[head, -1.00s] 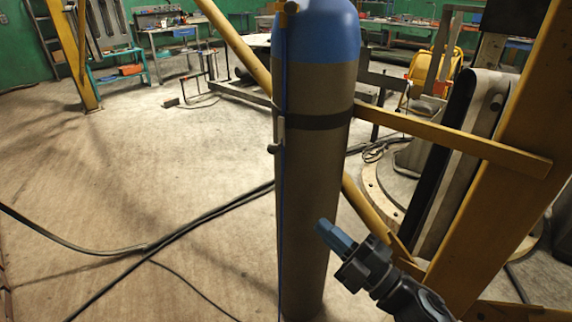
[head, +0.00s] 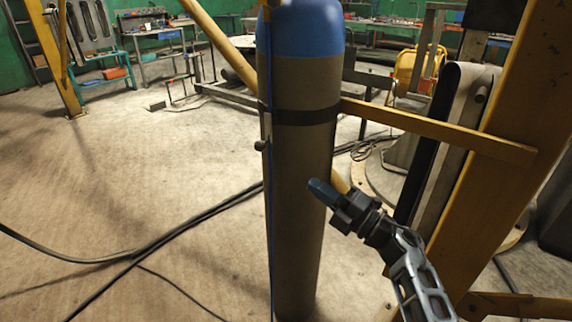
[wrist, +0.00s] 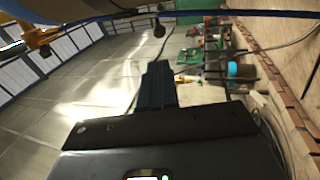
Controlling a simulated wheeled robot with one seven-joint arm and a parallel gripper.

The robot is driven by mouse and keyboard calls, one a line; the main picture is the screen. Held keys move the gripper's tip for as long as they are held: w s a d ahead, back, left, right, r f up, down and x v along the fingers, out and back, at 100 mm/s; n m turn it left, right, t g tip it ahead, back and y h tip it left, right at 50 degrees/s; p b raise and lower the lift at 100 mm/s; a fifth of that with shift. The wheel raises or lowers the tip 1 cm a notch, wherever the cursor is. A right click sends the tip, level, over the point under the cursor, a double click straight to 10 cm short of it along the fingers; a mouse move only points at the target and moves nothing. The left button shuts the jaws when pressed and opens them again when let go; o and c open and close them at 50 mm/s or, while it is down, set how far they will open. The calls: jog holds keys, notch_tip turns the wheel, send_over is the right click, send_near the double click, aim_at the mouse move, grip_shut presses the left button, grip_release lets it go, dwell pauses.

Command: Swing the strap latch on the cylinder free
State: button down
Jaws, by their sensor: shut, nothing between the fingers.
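The tall grey cylinder (head: 298,200) with a blue top stands upright in the middle of the head view. A dark strap (head: 306,116) runs around its upper body. A pale latch plate (head: 266,127) with a dark knob (head: 261,145) sits at its left edge, by a thin blue line. My gripper (head: 322,192) is shut and empty, at the cylinder's right side in the picture, lower than the strap and apart from the latch. In the wrist view the shut fingers (wrist: 158,85) point up at the middle. A dark knob (wrist: 159,29) shows beyond them, probably the latch's.
A yellow bar (head: 440,130) runs from behind the cylinder to a thick yellow column (head: 510,160) at right, near my arm. Black cables (head: 150,247) cross the floor at left. The floor left of the cylinder is open. Workbenches stand at the back.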

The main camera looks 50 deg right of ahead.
aim_at(264, 149)
jog(key=p+x, duration=0.2)
jog(key=x, duration=1.1)
jog(key=shift+w+r, duration=0.1)
jog(key=shift+w, duration=0.25)
jog(key=w+t+b, duration=0.1)
jog(key=b, duration=0.5)
jog(key=w+f+t+b, duration=0.1)
jog(key=w+t+b, duration=0.1)
jog(key=b, duration=0.4)
jog(key=shift+w, duration=0.2)
jog(key=shift+f, duration=0.1)
